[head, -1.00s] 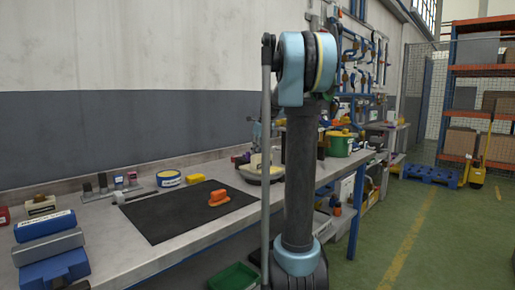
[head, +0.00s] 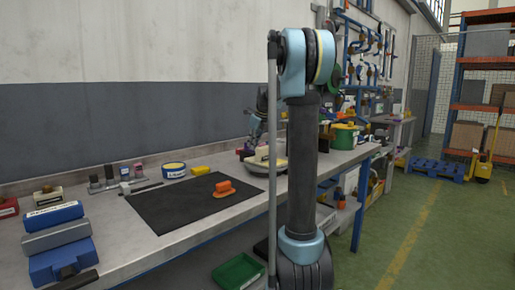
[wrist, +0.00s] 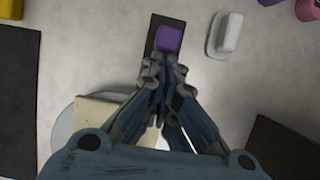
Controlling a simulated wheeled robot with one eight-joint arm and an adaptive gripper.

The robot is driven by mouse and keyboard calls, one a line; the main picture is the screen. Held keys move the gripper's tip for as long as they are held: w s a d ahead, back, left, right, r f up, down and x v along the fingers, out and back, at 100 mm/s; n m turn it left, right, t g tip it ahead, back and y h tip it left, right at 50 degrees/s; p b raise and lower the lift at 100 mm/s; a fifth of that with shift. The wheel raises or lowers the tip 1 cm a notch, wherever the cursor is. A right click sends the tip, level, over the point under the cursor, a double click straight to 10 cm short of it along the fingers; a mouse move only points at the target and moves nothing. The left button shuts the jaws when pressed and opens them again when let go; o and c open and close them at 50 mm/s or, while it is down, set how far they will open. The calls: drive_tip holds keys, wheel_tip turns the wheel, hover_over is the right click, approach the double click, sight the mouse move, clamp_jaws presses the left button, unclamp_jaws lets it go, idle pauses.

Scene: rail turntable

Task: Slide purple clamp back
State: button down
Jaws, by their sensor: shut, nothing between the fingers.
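The purple clamp (wrist: 168,39) sits on a short dark rail (wrist: 155,22) at the top middle of the wrist view. My gripper (wrist: 162,60) is shut and empty. Its fingertips are just below the clamp in that view, over the near part of the rail; I cannot tell whether they touch the clamp. In the head view my gripper (head: 258,128) is small and dark, over the bench left of my arm column. I cannot make out the purple clamp clearly there.
A white block (wrist: 224,35) lies right of the rail. A pale disc with a beige block (wrist: 100,112) is partly under my gripper. Dark mats lie at both sides. In the head view, an orange tool (head: 223,188) rests on a black mat (head: 170,208).

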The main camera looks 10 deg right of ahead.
drive_tip(key=shift+w+a+r, duration=0.1)
drive_tip(key=shift+w, duration=0.1)
drive_tip(key=shift+r, duration=0.2)
drive_tip(key=v, duration=0.9)
drive_tip(key=shift+s+r, duration=0.15)
